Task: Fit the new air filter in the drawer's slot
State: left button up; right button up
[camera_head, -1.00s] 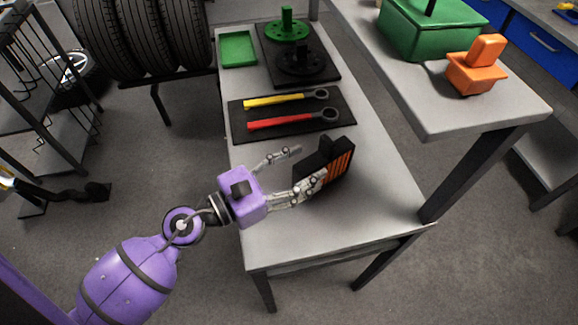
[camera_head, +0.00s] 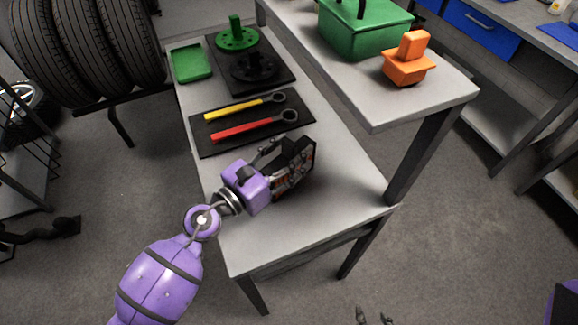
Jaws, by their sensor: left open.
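One finger lies across the pleated face and hides most of the orange; the other is on the far side, towards the wrenches. I cannot tell whether the fingers touch the filter. Two dark fingertips of my right gripper (camera_head: 374,317) show apart at the bottom edge, away from the table. I cannot make out the drawer's slot.
A black mat (camera_head: 205,146) holds a yellow wrench (camera_head: 235,107) and a red wrench (camera_head: 248,130). Behind are a green tray (camera_head: 192,64) and green and black hubs. A higher bench (camera_head: 440,92) at right bears a green box (camera_head: 362,32) and an orange part (camera_head: 408,62).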

pick_arm(q)
grip_shut()
dwell(0.3)
